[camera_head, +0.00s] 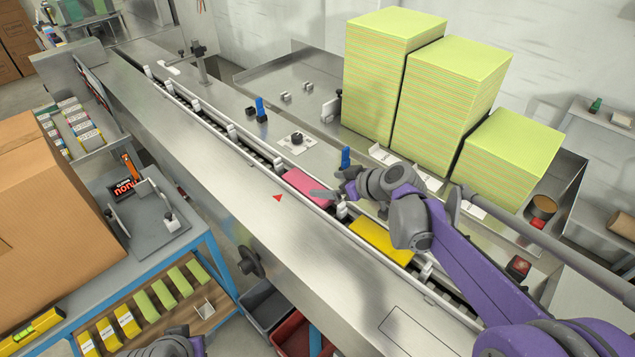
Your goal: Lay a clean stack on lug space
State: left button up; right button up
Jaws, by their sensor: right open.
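The lug conveyor runs diagonally through the machine bed, with upright pale lugs (232,131) along its channel. A pink stack (305,185) lies in one lug space, and a yellow stack (382,241) lies in another, nearer one. Several lug spaces further up look empty. My right gripper (334,184) is open, with its fingers over the near end of the pink stack; I cannot tell whether they touch it. Only a grey and purple part of my left arm shows at the bottom left.
Grey and red bins (292,333) sit below the machine. The metal deck (300,240) before the conveyor is clear.

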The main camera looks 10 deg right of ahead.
jog(key=shift+v, duration=1.75)
jog(key=shift+w, duration=0.1)
